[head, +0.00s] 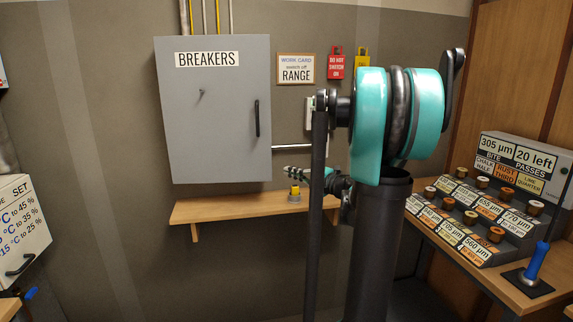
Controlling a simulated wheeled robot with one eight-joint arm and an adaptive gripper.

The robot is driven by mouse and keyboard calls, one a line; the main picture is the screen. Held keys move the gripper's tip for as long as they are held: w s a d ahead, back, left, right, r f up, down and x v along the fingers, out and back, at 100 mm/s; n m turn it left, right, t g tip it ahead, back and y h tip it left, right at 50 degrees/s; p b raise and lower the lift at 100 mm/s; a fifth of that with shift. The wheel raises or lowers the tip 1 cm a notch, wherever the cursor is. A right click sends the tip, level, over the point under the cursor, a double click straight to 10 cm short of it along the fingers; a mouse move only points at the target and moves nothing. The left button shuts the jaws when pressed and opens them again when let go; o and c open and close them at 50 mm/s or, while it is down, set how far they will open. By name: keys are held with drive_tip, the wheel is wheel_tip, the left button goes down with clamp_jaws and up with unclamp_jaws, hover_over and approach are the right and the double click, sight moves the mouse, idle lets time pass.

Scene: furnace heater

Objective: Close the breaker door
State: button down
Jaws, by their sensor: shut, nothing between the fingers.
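The grey breaker cabinet's door (225,140) is in the head view, left of centre on the wall. It bears a BREAKERS label, a small dark fitting near its middle, and a black handle (257,118) near its right edge. The door face looks flush with the cabinet, but I cannot tell whether a small gap remains. My arm hides part of the wall and gripper wrist.
A wooden shelf (235,207) is below the cabinet, with a small yellow object (294,193) on it. A work card (296,68) and a red tag (336,64) hang to the right. A bench with a labelled console (520,165) stands at the right.

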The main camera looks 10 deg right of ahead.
approach(264, 159)
drive_tip(key=a, duration=0.4)
drive_tip(key=w, duration=0.3)
drive_tip(key=shift+w+d, duration=0.15)
drive_tip(key=shift+w, duration=0.65)
